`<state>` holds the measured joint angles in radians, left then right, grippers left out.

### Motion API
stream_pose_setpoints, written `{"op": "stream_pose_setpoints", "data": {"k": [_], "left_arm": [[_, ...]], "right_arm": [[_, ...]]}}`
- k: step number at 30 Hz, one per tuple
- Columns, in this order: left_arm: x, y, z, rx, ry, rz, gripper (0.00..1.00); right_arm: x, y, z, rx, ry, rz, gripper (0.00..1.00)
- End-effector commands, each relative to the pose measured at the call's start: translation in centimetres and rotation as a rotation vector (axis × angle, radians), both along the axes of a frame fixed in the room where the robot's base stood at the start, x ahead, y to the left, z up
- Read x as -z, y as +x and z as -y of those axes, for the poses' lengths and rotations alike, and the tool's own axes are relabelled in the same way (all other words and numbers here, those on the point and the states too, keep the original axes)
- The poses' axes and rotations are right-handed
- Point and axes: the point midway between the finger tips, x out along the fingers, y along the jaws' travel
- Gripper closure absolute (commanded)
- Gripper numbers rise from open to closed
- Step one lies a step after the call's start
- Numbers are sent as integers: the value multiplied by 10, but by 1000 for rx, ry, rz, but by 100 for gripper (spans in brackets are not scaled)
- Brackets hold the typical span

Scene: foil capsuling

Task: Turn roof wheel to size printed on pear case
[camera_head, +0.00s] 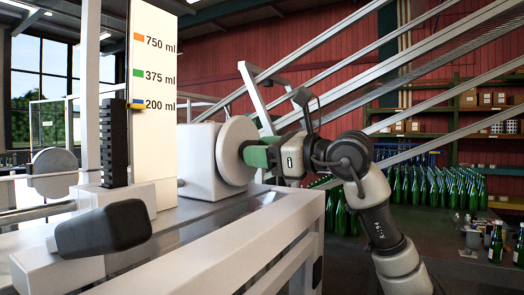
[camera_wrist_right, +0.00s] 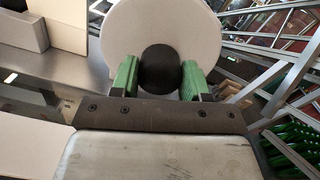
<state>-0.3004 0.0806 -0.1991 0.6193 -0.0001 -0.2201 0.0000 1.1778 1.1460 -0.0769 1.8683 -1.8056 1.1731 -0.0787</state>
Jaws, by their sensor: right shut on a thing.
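The roof wheel is a pale round disc (camera_head: 236,140) on the side of a white housing, and it faces my right gripper. In the wrist view the disc (camera_wrist_right: 120,35) has a black round knob (camera_wrist_right: 160,68) at its centre. My right gripper (camera_head: 250,154) has green fingers, one on each side of the knob, and is shut on it. A white size board (camera_head: 152,150) reads 750 ml by an orange mark, 375 ml by green and 200 ml by blue. A small yellow pointer (camera_head: 135,106) sits at the 200 ml mark. I cannot make out the pear case. My left gripper is not in view.
A black toothed column (camera_head: 114,140) stands left of the board. A black handle (camera_head: 103,228) juts out in front. A pale frame rail (camera_head: 225,235) runs along the machine's near side. Green bottles (camera_head: 430,185) and shelves stand behind my right arm.

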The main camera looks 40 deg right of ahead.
Motion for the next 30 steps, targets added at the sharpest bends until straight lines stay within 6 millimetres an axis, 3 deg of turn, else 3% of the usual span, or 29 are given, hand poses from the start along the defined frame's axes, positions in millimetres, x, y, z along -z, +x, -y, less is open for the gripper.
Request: {"op": "stream_pose_setpoints", "data": {"k": [6,14,15,19,30], "left_arm": [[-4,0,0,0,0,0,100],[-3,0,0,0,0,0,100],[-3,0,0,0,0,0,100],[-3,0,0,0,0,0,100],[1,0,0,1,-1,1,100]], "right_arm": [[-1,0,0,0,-141,42,97],[-1,0,0,-1,-144,44,97],[-1,0,0,-1,-144,44,50],[-1,0,0,-1,-144,44,30],[1,-6,2,1,-144,42,29]]}}
